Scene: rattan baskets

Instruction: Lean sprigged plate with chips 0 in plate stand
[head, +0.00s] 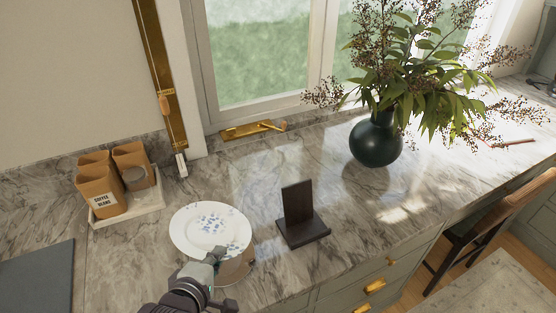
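The white plate with blue sprigs (195,222) is at the lower left of the middle in the head view, its patterned face up. Chips on its rim are too small to make out. My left gripper (216,256) comes in from below, and its fingertips overlap the plate's near rim. Whether the fingers are closed on the rim, and whether the plate is raised, I cannot tell. The dark plate stand (298,208) is empty on the counter to the right of the plate, with an upright back and a flat base. My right gripper is not in view.
A brownish round shape (236,269) shows partly beneath the plate's near right side. Brown canisters (103,187) stand on a white tray (128,212) at left. A dark vase (375,140) with branches stands behind right. The marble counter (345,225) is clear around the stand; its front edge is close.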

